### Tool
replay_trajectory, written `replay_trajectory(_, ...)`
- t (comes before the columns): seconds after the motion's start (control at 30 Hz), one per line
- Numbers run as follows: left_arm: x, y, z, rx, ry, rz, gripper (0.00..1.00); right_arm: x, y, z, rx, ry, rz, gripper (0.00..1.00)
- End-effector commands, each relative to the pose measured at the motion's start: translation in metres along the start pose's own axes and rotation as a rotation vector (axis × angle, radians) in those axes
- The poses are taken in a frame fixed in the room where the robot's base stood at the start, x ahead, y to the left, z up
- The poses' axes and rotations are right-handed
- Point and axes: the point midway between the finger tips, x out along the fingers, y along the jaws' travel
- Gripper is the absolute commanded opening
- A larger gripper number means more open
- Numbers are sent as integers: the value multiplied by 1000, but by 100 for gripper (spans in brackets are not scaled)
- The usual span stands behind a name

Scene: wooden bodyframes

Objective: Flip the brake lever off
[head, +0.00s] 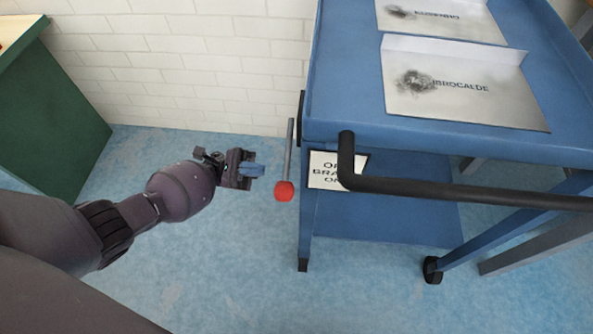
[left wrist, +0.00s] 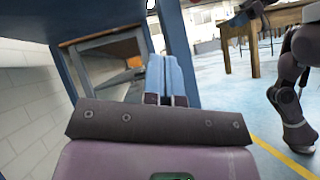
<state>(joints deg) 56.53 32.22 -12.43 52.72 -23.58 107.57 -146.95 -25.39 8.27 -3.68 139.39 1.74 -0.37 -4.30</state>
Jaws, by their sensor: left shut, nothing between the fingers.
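The brake lever (head: 288,150) is a thin grey rod with a red knob (head: 284,191) at its end. It is on the left side of the blue cart (head: 330,128), and the knob is at the lower end in the head view. A white sign (head: 322,172) with black lettering, partly hidden by the black handle, is just right of the knob. My left gripper (head: 252,170) is shut and empty, a short gap left of the lever in the picture. Its blue fingers also show together in the left wrist view (left wrist: 166,80). I cannot make out the lever there.
A black handle bar (head: 450,193) sticks out from the cart's near side. Two metal trays (head: 470,90) with lettering lie on top. A green cabinet (head: 60,110) stands at the left by a white brick wall (head: 190,70).

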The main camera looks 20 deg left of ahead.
Motion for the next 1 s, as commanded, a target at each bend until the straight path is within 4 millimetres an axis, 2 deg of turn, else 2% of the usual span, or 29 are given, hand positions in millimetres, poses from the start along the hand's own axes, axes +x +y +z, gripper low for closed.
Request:
replay_trajectory(0.03,-6,0,-3,28,-13,-19,0,1,-1,3,0,-2,-1,43)
replay_trajectory(0.2,-8,6,-1,92,-46,-58,0,2,0,0,-2,12,-1,43)
replay_trajectory(0.6,-5,6,0,96,-48,-60,0,2,0,-1,-2,14,0,43)
replay_trajectory(0.77,4,5,1,95,-48,-60,0,2,0,-1,-2,13,0,43)
replay_trajectory(1.0,30,4,2,95,-49,-61,0,2,0,-1,-2,14,0,43)
